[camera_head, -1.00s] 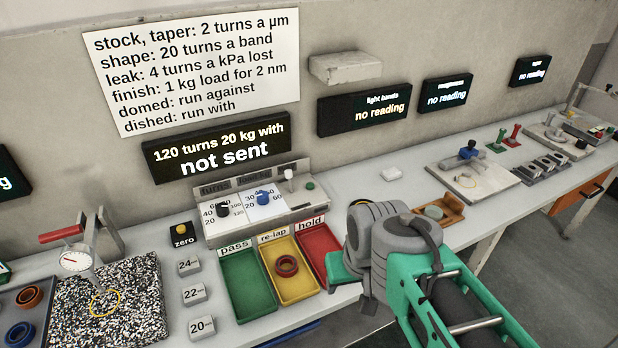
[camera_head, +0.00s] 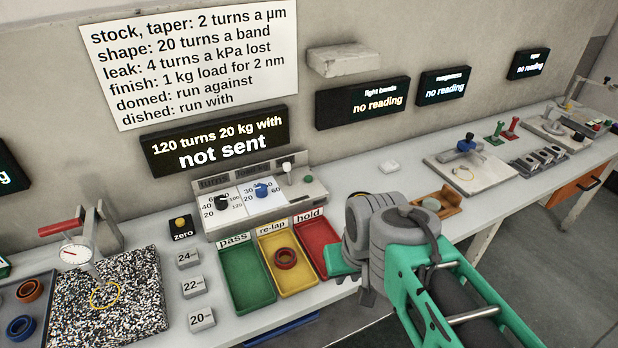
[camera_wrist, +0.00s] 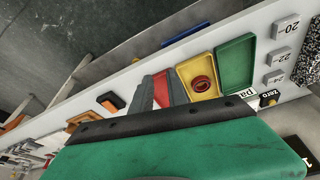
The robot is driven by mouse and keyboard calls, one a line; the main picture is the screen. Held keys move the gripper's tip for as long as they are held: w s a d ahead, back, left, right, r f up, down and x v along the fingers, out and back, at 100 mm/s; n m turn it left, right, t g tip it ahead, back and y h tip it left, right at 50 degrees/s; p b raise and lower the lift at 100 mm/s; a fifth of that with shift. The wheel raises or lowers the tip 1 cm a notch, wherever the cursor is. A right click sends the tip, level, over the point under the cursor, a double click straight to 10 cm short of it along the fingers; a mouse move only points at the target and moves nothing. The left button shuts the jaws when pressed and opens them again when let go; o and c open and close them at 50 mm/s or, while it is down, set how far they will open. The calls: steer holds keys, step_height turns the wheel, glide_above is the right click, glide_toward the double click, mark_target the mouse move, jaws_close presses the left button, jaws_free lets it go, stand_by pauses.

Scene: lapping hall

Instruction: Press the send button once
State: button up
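The grey control box (camera_head: 262,208) stands against the wall with a black knob, a blue knob, a white-tipped lever and a small green button (camera_head: 308,180) at its right end. No "send" label is readable; this green button seems to be the send button. The display (camera_head: 214,142) above reads "120 turns 20 kg with" and "not sent". The box is not visible there.
Pass (camera_head: 226,279), re-lap (camera_head: 268,255) and hold (camera_head: 318,236) trays lie before the box; a reddish ring (camera_head: 286,258) is in re-lap. A yellow zero button (camera_head: 180,224) is left of the box.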

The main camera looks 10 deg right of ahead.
jaws_close()
stand_by(1.1)
